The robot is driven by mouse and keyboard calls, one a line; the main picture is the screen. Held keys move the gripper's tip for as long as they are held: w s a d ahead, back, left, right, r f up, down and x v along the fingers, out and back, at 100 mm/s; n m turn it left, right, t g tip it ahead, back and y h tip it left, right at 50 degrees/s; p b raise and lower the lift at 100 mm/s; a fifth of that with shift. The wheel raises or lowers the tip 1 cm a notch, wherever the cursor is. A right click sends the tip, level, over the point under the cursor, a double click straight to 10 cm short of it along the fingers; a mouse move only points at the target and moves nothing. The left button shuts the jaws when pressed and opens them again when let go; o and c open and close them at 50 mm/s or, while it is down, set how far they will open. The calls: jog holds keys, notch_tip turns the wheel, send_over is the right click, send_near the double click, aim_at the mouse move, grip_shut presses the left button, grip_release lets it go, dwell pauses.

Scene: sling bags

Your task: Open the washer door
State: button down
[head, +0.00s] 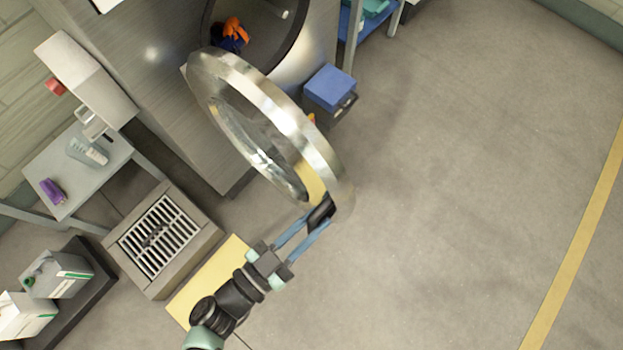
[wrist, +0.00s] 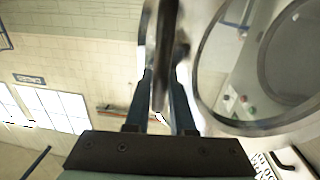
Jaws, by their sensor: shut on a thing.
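The washer (head: 165,75) is a large steel machine at the top left of the head view. Its round door (head: 285,115), a thick metal ring with glass, stands swung out wide from the drum opening (head: 265,30). Orange and dark blue cloth (head: 232,35) shows inside the drum. My gripper (head: 318,213) is shut on the dark handle at the door's outer edge.
A floor drain grate (head: 158,235) and a yellow floor patch (head: 215,275) lie left of my arm. A small table (head: 60,165) holds bottles. A blue-lidded box (head: 330,88) sits behind the door. The floor to the right (head: 460,190) is clear.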

jog(key=shift+f, duration=0.1)
jog(key=c, duration=0.8)
grip_release()
jog(key=shift+o, duration=0.2)
jog(key=b+v, duration=0.1)
jog(key=v, duration=1.2)
jog(key=shift+b, duration=0.3)
